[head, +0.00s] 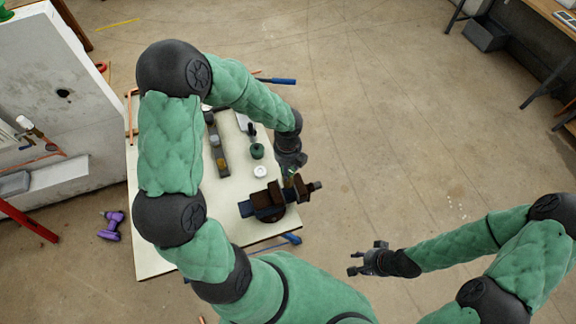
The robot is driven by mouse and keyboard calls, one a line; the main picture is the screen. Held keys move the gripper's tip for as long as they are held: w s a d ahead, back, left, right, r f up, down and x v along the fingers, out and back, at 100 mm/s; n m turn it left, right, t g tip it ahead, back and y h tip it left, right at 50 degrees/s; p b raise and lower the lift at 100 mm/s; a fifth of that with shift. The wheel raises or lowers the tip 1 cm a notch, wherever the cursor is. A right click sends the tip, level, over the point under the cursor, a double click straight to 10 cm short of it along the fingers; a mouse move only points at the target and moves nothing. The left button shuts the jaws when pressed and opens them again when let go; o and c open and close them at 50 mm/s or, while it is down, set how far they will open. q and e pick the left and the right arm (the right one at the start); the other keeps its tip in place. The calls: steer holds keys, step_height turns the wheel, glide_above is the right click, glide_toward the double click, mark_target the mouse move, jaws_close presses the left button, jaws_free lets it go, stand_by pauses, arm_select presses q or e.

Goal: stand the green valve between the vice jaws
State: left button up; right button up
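The vice (266,203), dark blue with brown jaws, stands on the cream-topped table near its right edge. My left gripper (290,168) points down just above the vice jaws. A small green and yellowish piece (289,180), which looks like the green valve, shows right at its fingertips by the jaws. It is too small and too covered to tell whether the fingers are shut on it or whether it touches the jaws. My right gripper (360,262) is open and empty over the floor, right of the table and apart from it.
On the table (158,235) are a dark green round item (257,151), a white roll (260,172) and a long grey tray (216,150). A blue-handled tool (290,239) lies at the front edge. A purple drill (111,226) lies on the floor at left.

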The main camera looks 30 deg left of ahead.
arm_select(q)
steer(key=shift+f+b, duration=1.05)
steer(key=shift+f, duration=0.2)
steer(key=shift+f+b, duration=1.85)
steer(key=shift+f, duration=0.7)
steer(key=o, duration=1.4)
steer(key=shift+c, duration=0.2)
steer(key=shift+s, duration=0.1)
step_height(320, 180, up, 12)
steer(key=shift+r, duration=0.1)
